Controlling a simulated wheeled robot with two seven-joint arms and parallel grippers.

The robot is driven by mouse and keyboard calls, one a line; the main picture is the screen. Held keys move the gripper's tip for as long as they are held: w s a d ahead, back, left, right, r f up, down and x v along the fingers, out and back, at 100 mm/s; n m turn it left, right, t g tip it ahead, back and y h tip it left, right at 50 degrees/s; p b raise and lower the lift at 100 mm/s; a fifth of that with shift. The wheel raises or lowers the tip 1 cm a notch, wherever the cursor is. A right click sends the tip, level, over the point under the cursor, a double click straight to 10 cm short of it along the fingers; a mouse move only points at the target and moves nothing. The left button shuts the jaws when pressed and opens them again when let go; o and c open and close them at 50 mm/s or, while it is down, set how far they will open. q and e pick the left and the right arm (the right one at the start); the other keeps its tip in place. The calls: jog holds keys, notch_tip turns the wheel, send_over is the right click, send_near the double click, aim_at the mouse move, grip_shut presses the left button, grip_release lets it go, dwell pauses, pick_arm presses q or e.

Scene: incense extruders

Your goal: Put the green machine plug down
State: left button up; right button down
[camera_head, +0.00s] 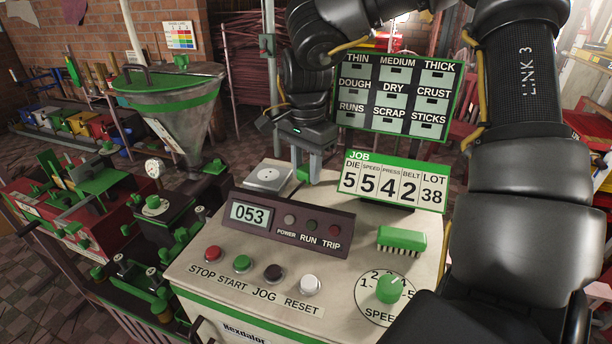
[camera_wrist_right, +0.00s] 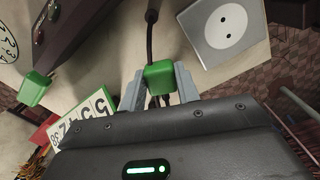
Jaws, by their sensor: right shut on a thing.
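My right gripper (camera_head: 308,163) points down over the back of the cream machine top, left of the JOB board. It is shut on the green plug (camera_wrist_right: 160,77), which sits between the two grey fingers in the right wrist view. A dark cable (camera_wrist_right: 150,35) runs from the plug. In the head view the fingers partly hide the plug, and I cannot tell whether it touches the machine top. The grey socket plate (camera_head: 268,177) lies beside the gripper on the left. Its two holes show in the wrist view (camera_wrist_right: 225,24); the plug is apart from them. My left gripper is not in view.
The JOB board (camera_head: 395,181) stands close right of the gripper, with a dark display panel (camera_head: 290,217) in front. A green brush (camera_head: 402,240) and a green speed knob (camera_head: 389,288) are at the right. A metal hopper (camera_head: 170,95) stands at the left.

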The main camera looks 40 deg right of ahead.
aim_at(306, 169)
notch_tip(306, 169, down, 2)
jog(key=shift+f, duration=0.2)
jog(key=shift+f+b, duration=0.4)
jog(key=shift+f, duration=0.1)
jog(key=c, duration=1.2)
grip_release()
jog(key=shift+r, duration=0.1)
jog(key=shift+o, duration=0.9)
